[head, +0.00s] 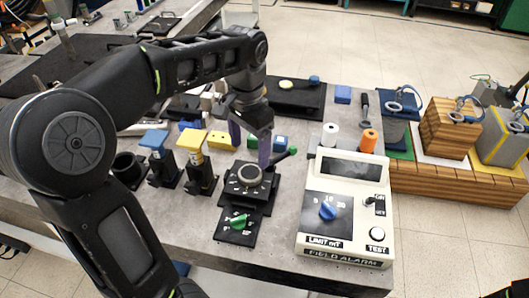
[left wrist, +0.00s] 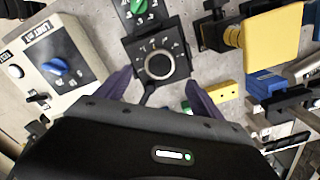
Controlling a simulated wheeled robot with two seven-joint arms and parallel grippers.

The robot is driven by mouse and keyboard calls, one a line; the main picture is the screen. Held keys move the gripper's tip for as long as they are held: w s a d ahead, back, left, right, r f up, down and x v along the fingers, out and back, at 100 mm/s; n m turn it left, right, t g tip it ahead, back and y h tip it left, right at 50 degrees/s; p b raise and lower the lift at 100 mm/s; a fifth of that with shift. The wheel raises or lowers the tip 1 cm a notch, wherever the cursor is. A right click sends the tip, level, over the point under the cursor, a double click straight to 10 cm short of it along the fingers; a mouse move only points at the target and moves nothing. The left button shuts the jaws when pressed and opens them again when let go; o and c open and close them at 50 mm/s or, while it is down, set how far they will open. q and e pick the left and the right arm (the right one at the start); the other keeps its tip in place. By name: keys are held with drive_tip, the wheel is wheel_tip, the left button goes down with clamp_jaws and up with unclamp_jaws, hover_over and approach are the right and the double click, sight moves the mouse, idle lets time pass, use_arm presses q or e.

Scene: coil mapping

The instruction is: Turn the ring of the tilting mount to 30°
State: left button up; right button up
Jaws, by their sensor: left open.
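The tilting mount (head: 246,191) is a black block with a dial plate on the grey table, with a green-tipped lever at its right. Its grey ring (head: 250,176) lies on the dial plate; the ring also shows in the left wrist view (left wrist: 159,64). The dial's marks are too small to read. My left gripper (head: 251,155) has purple fingers and is open above the far side of the mount. In the left wrist view its fingertips (left wrist: 152,85) are apart, one on either side of the ring's near side, with nothing between them held.
A white field alarm box (head: 345,215) with a blue knob stands close right of the mount. A black plate with a green knob (head: 237,222) lies in front. Yellow-topped (head: 194,141) and blue-topped (head: 154,140) stands are to the left. Wooden blocks (head: 448,130) stand farther right.

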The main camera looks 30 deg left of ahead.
sight(250, 172)
use_arm(q)
drive_tip(key=shift+s+r, duration=0.15)
drive_tip(key=shift+f, duration=4)
drive_tip(key=c, duration=1.4)
